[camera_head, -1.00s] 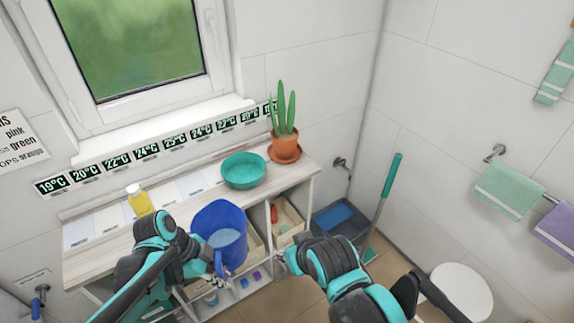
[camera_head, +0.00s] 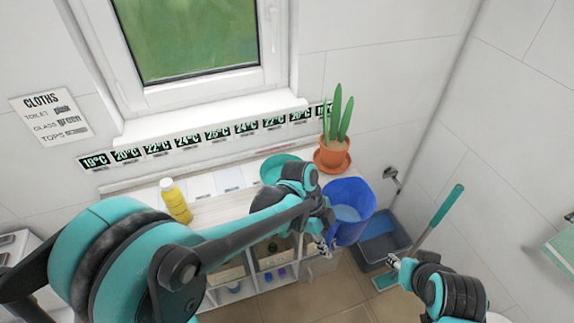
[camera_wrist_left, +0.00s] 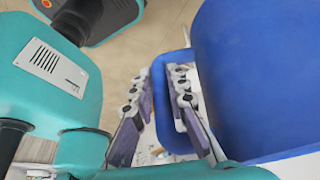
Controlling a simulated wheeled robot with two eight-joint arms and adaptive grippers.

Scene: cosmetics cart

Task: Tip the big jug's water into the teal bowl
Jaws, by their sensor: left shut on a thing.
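The big blue jug (camera_head: 347,212) is held at the right end of the cart, below the potted plant in the picture. It looks upright, with pale water (camera_head: 347,213) inside. My left gripper (camera_head: 325,240) is shut on the jug's handle; the left wrist view shows the fingers (camera_wrist_left: 160,112) at the handle beside the blue wall (camera_wrist_left: 245,75). The teal bowl (camera_head: 272,168) stands on the cart top, left of the jug, partly hidden behind my left wrist. My right gripper (camera_head: 393,261) is at the lower right, apart from the jug; its jaws are too small to read.
A potted plant (camera_head: 332,155) stands on the cart's back right corner, close to bowl and jug. A yellow bottle (camera_head: 175,201) stands on the left of the cart top.

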